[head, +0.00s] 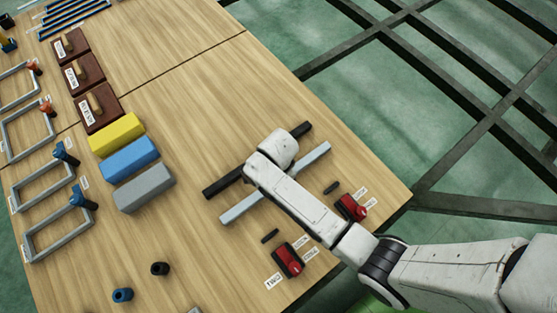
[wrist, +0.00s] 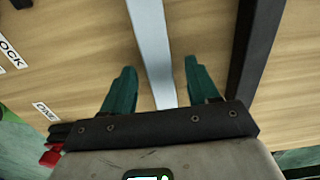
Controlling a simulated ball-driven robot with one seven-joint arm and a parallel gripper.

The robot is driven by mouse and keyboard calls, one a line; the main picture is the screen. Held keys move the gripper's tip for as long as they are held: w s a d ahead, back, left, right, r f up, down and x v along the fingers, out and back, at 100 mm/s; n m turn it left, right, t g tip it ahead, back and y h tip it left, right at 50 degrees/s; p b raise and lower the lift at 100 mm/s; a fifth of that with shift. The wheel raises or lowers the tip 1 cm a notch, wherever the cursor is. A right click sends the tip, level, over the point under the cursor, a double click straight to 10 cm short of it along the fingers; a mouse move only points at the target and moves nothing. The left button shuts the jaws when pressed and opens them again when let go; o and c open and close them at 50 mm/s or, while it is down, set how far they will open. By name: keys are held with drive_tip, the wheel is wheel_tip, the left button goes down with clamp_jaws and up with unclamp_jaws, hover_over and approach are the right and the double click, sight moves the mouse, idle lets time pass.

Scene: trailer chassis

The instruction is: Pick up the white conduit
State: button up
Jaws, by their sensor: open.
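The white conduit (head: 241,208) is a long pale bar lying on the wooden table, partly hidden under my arm in the head view. In the wrist view the white conduit (wrist: 152,50) runs down between the two green fingertips of my gripper (wrist: 157,85). The fingers are spread, one on each side of the bar, with visible gaps. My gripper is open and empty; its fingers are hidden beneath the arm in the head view. I cannot tell its exact height above the bar.
A black bar (head: 222,183) lies parallel beside the conduit; it also shows in the wrist view (wrist: 252,50). Red devices (head: 287,260) with labels sit near the table edge. Grey (head: 145,188), blue and yellow blocks stand to the left. The table (head: 205,95) is clear behind the bars.

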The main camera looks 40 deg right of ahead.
clamp_jaws()
idle(0.6)
drive_tip(key=shift+r, duration=0.15)
